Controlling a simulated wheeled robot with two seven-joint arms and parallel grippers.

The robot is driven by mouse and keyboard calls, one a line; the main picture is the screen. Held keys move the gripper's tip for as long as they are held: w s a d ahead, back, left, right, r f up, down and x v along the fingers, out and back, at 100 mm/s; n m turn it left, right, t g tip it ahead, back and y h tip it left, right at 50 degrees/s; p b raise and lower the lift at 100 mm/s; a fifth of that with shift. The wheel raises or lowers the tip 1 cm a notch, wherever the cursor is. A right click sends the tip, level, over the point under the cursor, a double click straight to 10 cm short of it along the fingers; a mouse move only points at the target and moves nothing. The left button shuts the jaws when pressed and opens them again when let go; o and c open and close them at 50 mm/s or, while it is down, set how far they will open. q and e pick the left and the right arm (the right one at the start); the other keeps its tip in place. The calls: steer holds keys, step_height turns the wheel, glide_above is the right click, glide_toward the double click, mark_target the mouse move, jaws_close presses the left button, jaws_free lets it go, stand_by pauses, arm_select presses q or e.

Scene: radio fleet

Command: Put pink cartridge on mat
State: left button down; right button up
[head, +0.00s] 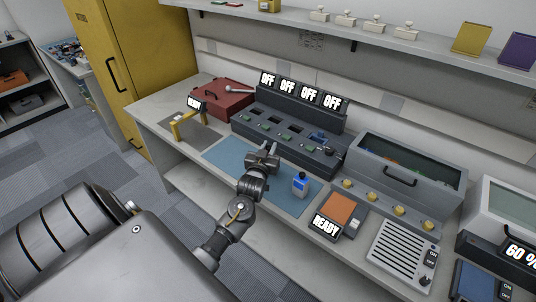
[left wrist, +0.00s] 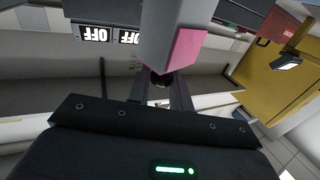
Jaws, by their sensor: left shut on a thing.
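My left gripper (head: 262,164) is above the blue mat (head: 225,152) on the workbench. It is shut on the pink cartridge, a grey block with a pink face, which shows large in the left wrist view (left wrist: 186,48) between the fingers (left wrist: 162,92). In the head view the held block looks grey and its pink side is hidden. I cannot tell how high it is above the mat. My right gripper is in neither view.
Behind the mat is a dark console (head: 285,135) with several OFF displays. A yellow stand (head: 183,127) and red case (head: 222,98) are left; an orange-topped READY device (head: 340,207) is right.

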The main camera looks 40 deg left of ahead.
arm_select(q)
step_height(320, 180, down, 3)
steer(key=shift+a+p, duration=0.15)
steer(key=shift+p, duration=0.45)
steer(key=shift+f, duration=0.15)
steer(key=shift+f, duration=0.2)
steer(key=c, duration=1.3)
jaws_free()
